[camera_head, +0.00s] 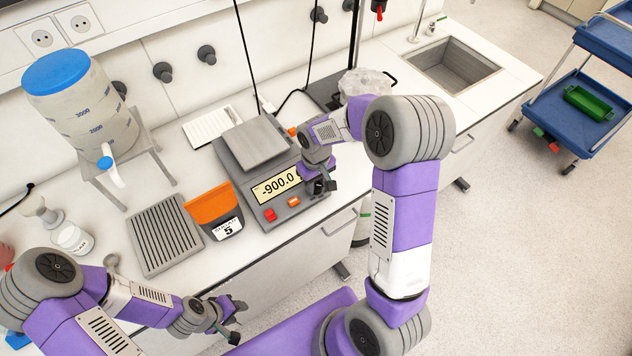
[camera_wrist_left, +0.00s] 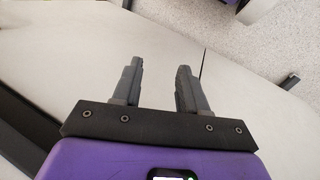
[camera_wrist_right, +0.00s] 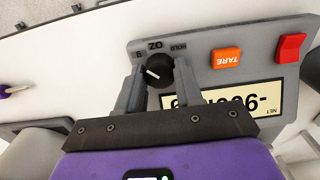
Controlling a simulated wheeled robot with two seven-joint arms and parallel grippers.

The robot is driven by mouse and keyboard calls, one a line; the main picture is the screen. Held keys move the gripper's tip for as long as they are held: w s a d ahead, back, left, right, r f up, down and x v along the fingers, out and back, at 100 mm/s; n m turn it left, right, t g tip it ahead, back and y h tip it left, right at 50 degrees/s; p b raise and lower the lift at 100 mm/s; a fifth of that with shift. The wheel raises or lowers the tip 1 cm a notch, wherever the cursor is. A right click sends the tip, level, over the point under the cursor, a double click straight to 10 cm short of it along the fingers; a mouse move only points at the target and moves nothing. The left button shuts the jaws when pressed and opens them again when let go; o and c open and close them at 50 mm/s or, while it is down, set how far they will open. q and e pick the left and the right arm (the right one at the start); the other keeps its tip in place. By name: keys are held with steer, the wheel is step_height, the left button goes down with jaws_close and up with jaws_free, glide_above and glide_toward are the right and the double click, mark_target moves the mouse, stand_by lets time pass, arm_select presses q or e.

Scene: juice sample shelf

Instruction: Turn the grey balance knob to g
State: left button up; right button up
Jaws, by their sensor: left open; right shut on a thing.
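The grey balance (camera_head: 248,172) stands on the bench; its display (camera_head: 276,186) reads -900.0. Its dark knob (camera_wrist_right: 158,71) is clear in the right wrist view, with a small leftmost label (camera_wrist_right: 138,53), an inverted "oz" label and a third label around it. The knob's white line lies to the left and slightly up, on the side of the leftmost label; exact alignment is unclear. My right gripper (camera_wrist_right: 155,92) is shut on the knob, one finger on each side. In the head view this gripper (camera_head: 322,186) hides the knob. My left gripper (camera_wrist_left: 158,80) is open and empty; it also shows low in the head view (camera_head: 236,322).
An orange TARE button (camera_wrist_right: 226,59) and a red button (camera_wrist_right: 291,47) sit beside the knob. An orange bin (camera_head: 212,205) and a ribbed grey tray (camera_head: 165,235) stand left of the balance. A blue-lidded tank (camera_head: 85,110) is at the back left.

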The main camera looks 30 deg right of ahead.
mark_target(316, 185)
stand_by(0.4)
steer(key=o, duration=1)
steer(key=shift+o, duration=0.2)
steer(key=shift+r, duration=0.1)
step_height(316, 185, up, 8)
steer(key=shift+f+p, duration=0.25)
steer(key=shift+p, duration=0.2)
